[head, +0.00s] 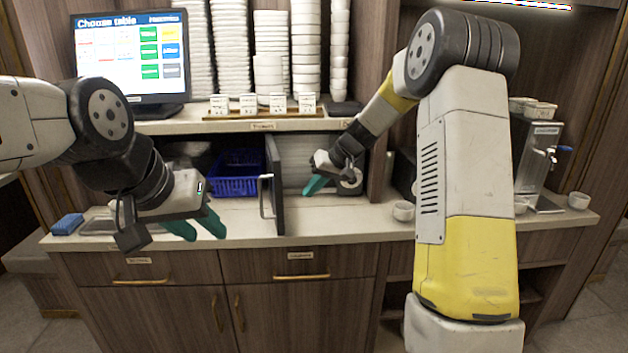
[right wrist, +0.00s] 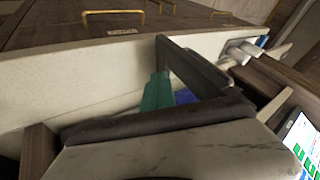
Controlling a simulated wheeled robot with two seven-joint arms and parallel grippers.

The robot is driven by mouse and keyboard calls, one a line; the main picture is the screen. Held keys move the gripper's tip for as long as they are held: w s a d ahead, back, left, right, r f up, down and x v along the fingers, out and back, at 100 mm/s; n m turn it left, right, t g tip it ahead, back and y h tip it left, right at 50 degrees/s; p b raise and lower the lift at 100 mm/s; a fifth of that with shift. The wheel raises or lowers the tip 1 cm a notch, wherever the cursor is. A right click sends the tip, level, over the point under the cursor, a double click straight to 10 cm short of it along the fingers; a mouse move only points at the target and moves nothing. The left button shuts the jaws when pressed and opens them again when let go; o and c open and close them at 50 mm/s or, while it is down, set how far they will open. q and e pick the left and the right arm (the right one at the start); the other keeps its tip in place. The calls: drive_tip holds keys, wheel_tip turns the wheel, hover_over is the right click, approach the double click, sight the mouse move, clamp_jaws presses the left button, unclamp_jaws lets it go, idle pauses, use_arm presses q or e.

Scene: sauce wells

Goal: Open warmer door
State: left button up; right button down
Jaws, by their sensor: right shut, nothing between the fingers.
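The warmer door (head: 277,190) is a dark panel that stands swung out over the counter, seen nearly edge-on in the head view. Its pale upright handle (head: 262,195) is on the left face. The opening to the right of it shows stacked white plates (head: 297,165). My right gripper (head: 316,186) is shut and empty, to the right of the door, on its inner side, apart from the handle. Its teal fingers (right wrist: 157,92) also show in the right wrist view, near a dark frame.
A blue basket (head: 236,173) sits in the shelf opening left of the door. A blue sponge-like block (head: 67,224) lies at the counter's left end. A white cup (head: 403,211) stands right of my right gripper. Stacked dishes and a screen (head: 131,55) are above.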

drive_tip(key=a, duration=0.1)
drive_tip(key=a+f, duration=0.1)
drive_tip(key=a, duration=0.1)
drive_tip(key=a+f, duration=0.1)
drive_tip(key=a, duration=0.1)
drive_tip(key=shift+w+a+f, duration=0.1)
drive_tip(key=shift+a+f, duration=0.05)
drive_tip(key=shift+a, duration=0.1)
drive_tip(key=s+a+m, duration=0.1)
drive_tip(key=a, duration=0.6)
drive_tip(key=shift+s+a+t, duration=0.15)
drive_tip(key=shift+s+t, duration=0.05)
drive_tip(key=shift+t, duration=0.1)
